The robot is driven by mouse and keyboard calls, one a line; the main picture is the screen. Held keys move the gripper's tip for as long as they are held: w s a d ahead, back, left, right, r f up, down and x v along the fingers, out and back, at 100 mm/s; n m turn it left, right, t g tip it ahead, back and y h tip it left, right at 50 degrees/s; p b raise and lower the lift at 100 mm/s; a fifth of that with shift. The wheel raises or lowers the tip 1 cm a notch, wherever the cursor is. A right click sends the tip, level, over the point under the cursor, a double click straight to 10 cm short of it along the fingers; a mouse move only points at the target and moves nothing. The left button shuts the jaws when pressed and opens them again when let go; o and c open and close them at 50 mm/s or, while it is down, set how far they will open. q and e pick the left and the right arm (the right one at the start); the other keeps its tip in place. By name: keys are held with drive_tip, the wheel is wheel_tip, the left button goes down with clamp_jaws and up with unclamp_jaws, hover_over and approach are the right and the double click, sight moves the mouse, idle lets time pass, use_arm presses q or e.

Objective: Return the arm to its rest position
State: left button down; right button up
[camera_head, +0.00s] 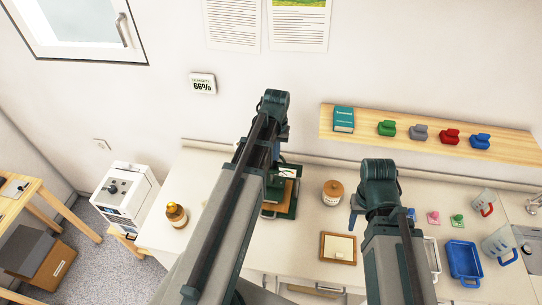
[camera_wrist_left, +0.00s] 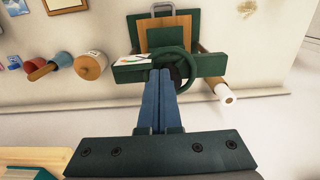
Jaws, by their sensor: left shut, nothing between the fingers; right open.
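My left arm reaches up over the counter in the head view, and its gripper (camera_head: 276,152) hangs in front of a green press (camera_head: 292,208). In the left wrist view the two blue fingers of my left gripper (camera_wrist_left: 162,98) lie together with nothing between them. They point at the press's green handwheel (camera_wrist_left: 188,64); I cannot tell whether they touch it. My right gripper (camera_head: 382,214) is open over the counter, mostly hidden by its own arm.
A wooden shelf (camera_head: 355,134) with a teal book (camera_head: 343,119) and coloured pieces is on the wall.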

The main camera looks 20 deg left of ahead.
use_arm(q)
wheel_tip(320, 180, up, 3)
drive_tip(key=shift+f+p, duration=0.1)
drive_tip(key=shift+p, duration=0.85)
